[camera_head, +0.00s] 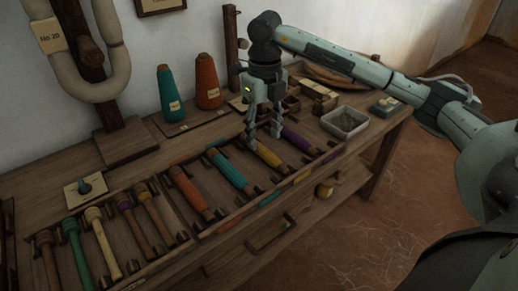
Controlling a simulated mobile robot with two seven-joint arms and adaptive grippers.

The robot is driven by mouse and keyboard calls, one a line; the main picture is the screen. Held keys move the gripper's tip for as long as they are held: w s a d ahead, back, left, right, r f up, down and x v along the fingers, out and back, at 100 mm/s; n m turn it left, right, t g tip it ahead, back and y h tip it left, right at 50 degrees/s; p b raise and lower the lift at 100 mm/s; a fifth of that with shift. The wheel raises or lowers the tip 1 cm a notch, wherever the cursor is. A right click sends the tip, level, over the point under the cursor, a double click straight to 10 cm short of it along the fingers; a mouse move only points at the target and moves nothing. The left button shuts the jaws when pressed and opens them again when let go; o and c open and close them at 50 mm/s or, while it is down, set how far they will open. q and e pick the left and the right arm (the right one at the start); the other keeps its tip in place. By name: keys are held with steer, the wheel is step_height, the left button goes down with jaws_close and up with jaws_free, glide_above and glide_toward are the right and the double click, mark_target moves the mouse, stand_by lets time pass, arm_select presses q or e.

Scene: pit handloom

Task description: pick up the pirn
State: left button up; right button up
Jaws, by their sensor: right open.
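Several pirns lie in a slotted rack along the front of the wooden table: an orange one (190,192), a teal one (229,171), a yellow one (268,155) and a purple one (299,140). My right gripper (263,138) is open and points down at the back end of the yellow pirn. Its fingers hide part of that end, and I cannot tell whether they touch it. No pirn appears lifted. My left gripper is out of view.
Teal (170,92) and orange (208,82) yarn cones stand at the back. A grey tray (345,122) sits to the right, near small wooden boxes (318,95). More wooden bobbins (104,240) lie at the left front. A dark post (230,45) rises behind the gripper.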

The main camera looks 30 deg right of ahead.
mark_target(264, 149)
step_height(264, 149, down, 4)
steer(key=shift+f, duration=0.25)
steer(key=shift+c, duration=0.3)
jaws_close()
